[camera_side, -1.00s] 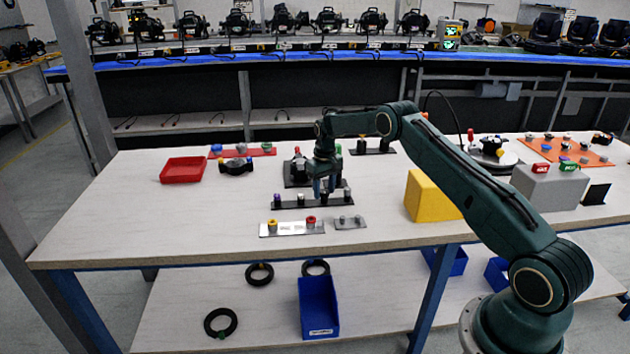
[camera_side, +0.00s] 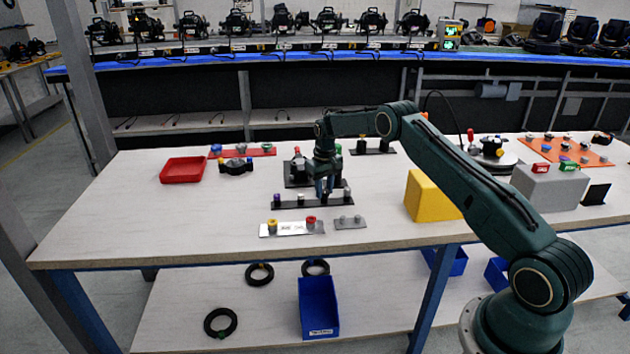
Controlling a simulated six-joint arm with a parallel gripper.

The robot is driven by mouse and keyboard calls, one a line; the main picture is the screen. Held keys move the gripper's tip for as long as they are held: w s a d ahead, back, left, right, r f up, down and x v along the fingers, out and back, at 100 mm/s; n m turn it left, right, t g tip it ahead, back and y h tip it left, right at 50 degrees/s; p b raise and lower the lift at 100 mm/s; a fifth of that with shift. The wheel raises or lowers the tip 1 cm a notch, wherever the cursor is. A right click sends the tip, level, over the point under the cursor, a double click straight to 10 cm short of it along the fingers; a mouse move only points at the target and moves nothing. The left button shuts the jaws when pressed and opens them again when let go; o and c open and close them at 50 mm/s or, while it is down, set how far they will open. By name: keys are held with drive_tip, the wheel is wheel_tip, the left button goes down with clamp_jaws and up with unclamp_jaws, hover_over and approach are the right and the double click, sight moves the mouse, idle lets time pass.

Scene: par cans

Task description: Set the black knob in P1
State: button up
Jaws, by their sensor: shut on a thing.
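My gripper (camera_side: 324,190) points down over the dark strip (camera_side: 312,204) in the middle of the table. It is shut on a small dark piece, which looks like the black knob (camera_side: 324,197); the fingers hide most of it. The piece is at or just above the strip; I cannot tell whether it touches. A purple knob (camera_side: 277,198) and a pale knob (camera_side: 300,199) stand on the strip to the left, and a grey one (camera_side: 346,193) to the right. No P1 label is readable at this size.
In front lies a silver plate (camera_side: 292,229) with a yellow knob (camera_side: 272,225) and a red knob (camera_side: 311,221). Beside it is a small grey plate (camera_side: 350,223) with posts. A dark stand is close behind my gripper. A yellow block (camera_side: 430,197) stands right; a red tray (camera_side: 183,170) lies left.

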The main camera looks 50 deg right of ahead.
sight(324, 191)
drive_tip(key=shift+r, duration=0.2)
drive_tip(key=shift+r, duration=2.8)
drive_tip(key=shift+a+r, duration=0.1)
drive_tip(key=shift+a, duration=0.7)
drive_tip(key=s+a, duration=0.1)
drive_tip(key=a, duration=0.2)
drive_tip(key=s+a, duration=0.1)
drive_tip(key=a, duration=0.2)
drive_tip(key=s+a, duration=0.1)
drive_tip(key=a, duration=0.2)
drive_tip(key=shift+s+a+r, duration=0.35)
drive_tip(key=shift+s+r, duration=0.05)
drive_tip(key=shift+s+a, duration=0.4)
drive_tip(key=shift+a, duration=0.15)
drive_tip(key=shift+f, duration=0.1)
